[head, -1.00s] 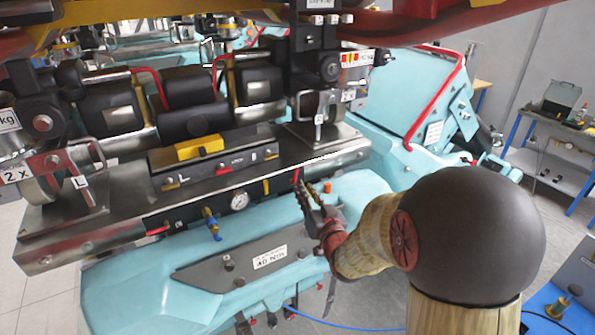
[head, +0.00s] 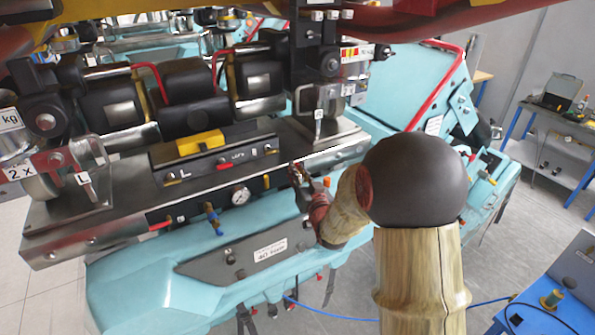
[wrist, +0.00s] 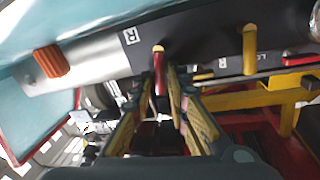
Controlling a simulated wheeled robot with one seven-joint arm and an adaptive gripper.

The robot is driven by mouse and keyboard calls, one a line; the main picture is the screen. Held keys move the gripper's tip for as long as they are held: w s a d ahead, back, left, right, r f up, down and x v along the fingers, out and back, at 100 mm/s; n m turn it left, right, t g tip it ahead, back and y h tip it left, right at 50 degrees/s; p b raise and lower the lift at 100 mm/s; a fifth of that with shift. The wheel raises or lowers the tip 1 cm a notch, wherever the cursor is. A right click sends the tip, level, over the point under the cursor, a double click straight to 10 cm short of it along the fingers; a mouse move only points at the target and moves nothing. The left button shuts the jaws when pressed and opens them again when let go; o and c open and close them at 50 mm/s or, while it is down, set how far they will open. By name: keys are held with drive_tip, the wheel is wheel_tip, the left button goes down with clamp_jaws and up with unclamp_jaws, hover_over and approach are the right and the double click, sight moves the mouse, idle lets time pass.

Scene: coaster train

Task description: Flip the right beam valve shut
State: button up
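The right beam valve is a lever with a red handle and a yellow end (wrist: 159,68), beside an R label (wrist: 131,36) on the beam in the wrist view. My gripper (wrist: 163,82) has its two fingertips at this lever, one on each side of the handle, with little room between. I cannot tell whether they press on it. In the head view my gripper (head: 297,172) is at the front face of the steel beam (head: 110,222), near its right end. There my fingers hide most of the lever.
An orange knob (wrist: 51,62) sits left of the lever in the wrist view. A yellow lever (wrist: 249,50) and a red handle (wrist: 300,60) are to the right. In the head view a gauge (head: 241,196) and a blue valve (head: 213,218) are left of my gripper.

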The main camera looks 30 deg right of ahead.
drive_tip(key=shift+c, duration=0.7)
clamp_jaws()
drive_tip(key=shift+f+b, duration=0.1)
drive_tip(key=shift+b, duration=0.35)
drive_tip(key=shift+a+f+n+b, duration=0.15)
drive_tip(key=shift+n+b, duration=0.35)
drive_tip(key=shift+b, duration=0.7)
drive_tip(key=n+b, duration=0.1)
drive_tip(key=b, duration=0.2)
drive_tip(key=shift+a, duration=0.2)
drive_tip(key=shift+a+n+t+b, duration=0.1)
drive_tip(key=shift+n+t+b, duration=0.25)
drive_tip(key=shift+b, duration=0.25)
drive_tip(key=shift+r, duration=0.2)
